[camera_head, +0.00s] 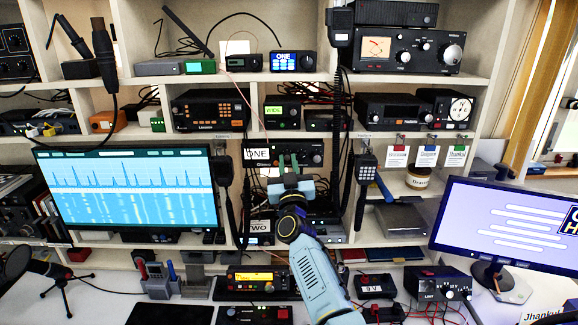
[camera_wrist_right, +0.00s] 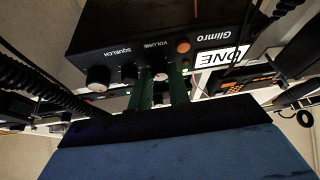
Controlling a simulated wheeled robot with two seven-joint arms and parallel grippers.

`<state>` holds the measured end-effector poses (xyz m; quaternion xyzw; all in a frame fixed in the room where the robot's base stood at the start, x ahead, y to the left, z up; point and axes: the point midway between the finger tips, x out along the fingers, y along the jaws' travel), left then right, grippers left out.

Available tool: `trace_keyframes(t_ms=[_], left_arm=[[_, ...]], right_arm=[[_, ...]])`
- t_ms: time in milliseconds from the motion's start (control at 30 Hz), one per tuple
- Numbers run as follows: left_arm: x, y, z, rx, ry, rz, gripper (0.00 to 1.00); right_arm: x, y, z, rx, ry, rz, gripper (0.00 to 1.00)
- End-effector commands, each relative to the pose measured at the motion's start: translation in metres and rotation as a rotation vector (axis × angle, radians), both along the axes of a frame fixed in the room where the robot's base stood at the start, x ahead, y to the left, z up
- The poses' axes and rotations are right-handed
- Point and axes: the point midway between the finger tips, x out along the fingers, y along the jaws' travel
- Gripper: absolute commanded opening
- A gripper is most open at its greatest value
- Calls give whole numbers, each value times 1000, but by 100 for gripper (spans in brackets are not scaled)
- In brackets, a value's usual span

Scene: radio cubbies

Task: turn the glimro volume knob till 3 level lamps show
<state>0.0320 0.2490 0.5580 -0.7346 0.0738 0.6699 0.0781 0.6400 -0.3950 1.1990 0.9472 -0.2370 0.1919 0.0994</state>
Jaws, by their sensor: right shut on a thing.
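The Glimro radio (camera_head: 312,149) is a black box in a middle cubby of the shelf wall. In the right wrist view the Glimro radio (camera_wrist_right: 125,28) appears upside down, with its VOLUME and SQUELCH labels readable. My right gripper (camera_head: 288,161) reaches up to its front. The green fingers (camera_wrist_right: 161,92) are closed around the volume knob (camera_wrist_right: 161,76), which is mostly hidden between them. The squelch knob (camera_wrist_right: 97,78) stands free beside them. I cannot make out any lit level lamps. My left gripper is not in view.
A blue spectrum monitor (camera_head: 125,188) stands left, another monitor (camera_head: 510,222) right. More radios fill the shelves and desk below.

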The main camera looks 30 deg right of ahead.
Motion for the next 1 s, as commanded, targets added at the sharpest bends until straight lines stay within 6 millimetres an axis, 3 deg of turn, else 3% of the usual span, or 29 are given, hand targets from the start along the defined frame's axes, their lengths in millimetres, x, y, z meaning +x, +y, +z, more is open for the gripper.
trace_keyframes(t_ms=[300, 833, 867, 933, 1000], left_arm=[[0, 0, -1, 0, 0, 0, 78], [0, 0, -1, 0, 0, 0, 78], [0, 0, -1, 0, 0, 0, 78], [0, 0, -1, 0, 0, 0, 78], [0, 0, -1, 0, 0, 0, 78]], right_arm=[[1, 2, -1, 112, -65, 2, 0], [1, 2, -1, 133, -78, 1, 0], [1, 2, -1, 133, -78, 1, 19], [1, 2, -1, 133, -78, 1, 27], [1, 2, -1, 132, -79, 1, 27]])
